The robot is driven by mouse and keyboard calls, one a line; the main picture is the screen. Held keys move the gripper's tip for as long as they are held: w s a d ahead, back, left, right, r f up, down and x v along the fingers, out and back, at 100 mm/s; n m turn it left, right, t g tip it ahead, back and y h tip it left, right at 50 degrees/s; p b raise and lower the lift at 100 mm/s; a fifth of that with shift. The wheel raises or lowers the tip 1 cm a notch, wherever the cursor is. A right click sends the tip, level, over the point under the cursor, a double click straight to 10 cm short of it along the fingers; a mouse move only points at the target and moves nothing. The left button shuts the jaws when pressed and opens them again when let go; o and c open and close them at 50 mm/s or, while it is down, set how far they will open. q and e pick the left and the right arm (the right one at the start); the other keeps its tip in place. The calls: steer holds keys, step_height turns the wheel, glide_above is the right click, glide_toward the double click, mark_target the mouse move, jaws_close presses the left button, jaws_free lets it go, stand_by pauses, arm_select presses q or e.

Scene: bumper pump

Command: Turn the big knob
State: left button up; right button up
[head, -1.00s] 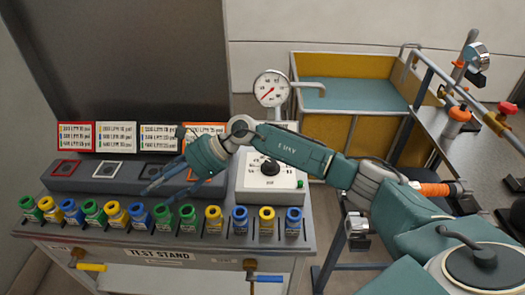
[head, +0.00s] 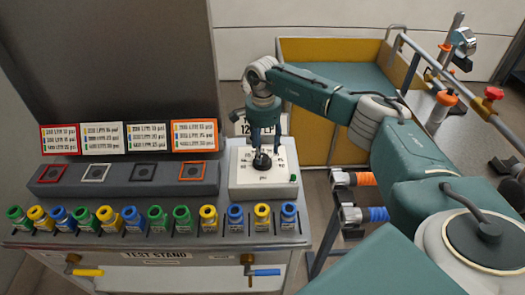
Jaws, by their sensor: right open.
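The big knob (head: 262,161) is a black dial in the middle of a white square panel (head: 240,182) with markings around it, at the right end of the test stand. My right gripper (head: 263,150) points down from above, its fingers open and at the knob's top, one on each side as far as I can see. Whether the fingers touch the knob I cannot tell. My left gripper is not in view.
Several green, yellow and blue capped bottles (head: 208,217) stand in a row along the front of the test stand (head: 205,250). Coloured label cards (head: 194,136) stand behind. A yellow-walled bin (head: 305,130) is behind my arm. A metal bench with pipes (head: 470,120) is at right.

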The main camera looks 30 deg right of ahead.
mark_target(263, 160)
step_height(263, 160, down, 2)
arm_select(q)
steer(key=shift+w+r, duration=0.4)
arm_select(e)
steer(key=shift+f, duration=0.4)
steer(key=c, duration=1.1)
steer(key=shift+c, duration=0.2)
